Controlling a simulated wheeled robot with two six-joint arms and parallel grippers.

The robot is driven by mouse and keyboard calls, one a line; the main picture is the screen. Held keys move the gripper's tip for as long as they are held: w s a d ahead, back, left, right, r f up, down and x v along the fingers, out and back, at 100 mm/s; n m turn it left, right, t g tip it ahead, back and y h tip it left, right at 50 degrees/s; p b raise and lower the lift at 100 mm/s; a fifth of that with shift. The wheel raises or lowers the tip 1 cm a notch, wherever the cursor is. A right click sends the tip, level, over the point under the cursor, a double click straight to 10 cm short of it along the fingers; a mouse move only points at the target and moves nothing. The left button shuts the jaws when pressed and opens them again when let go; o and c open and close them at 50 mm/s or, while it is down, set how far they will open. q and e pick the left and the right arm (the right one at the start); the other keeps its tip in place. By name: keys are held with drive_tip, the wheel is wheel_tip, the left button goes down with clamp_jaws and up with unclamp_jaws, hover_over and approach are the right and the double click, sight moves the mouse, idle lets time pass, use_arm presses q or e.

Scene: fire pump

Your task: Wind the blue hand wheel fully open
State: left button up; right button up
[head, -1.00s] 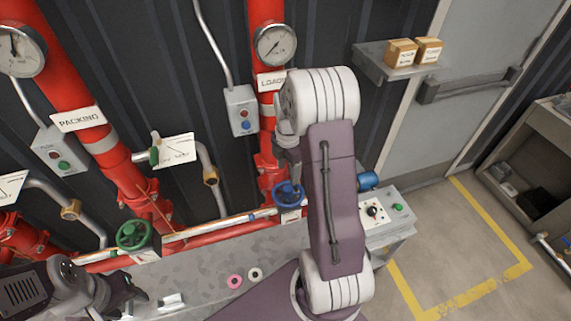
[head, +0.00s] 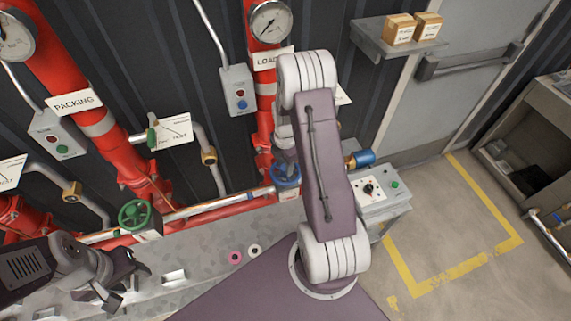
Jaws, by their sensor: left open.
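The blue hand wheel (head: 286,181) sits on the red pipework under the loading pipe, near the middle of the head view. My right arm reaches in front of it. My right gripper (head: 285,164) points down at the wheel's top and overlaps it in the picture; its fingers are mostly hidden, so I cannot tell whether they touch or grip the rim. My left gripper (head: 122,284) is open and empty at the lower left, over the grey ledge, away from the blue wheel.
A green hand wheel (head: 135,213) is left of the blue one. A control box (head: 375,188) with a black knob and a blue motor (head: 361,158) are close to the right of my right arm. Pink and white rings (head: 235,257) lie on the ledge.

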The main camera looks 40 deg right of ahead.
clamp_jaws()
drive_tip(key=shift+o, duration=1.2)
unclamp_jaws()
clamp_jaws()
drive_tip(key=n, duration=0.4)
drive_tip(key=shift+r+n+p, duration=0.1)
drive_tip(key=shift+n+p, duration=0.2)
drive_tip(key=shift+p, duration=0.05)
drive_tip(key=n, duration=0.3)
drive_tip(key=shift+n, duration=0.3)
drive_tip(key=shift+o, duration=2.4)
unclamp_jaws()
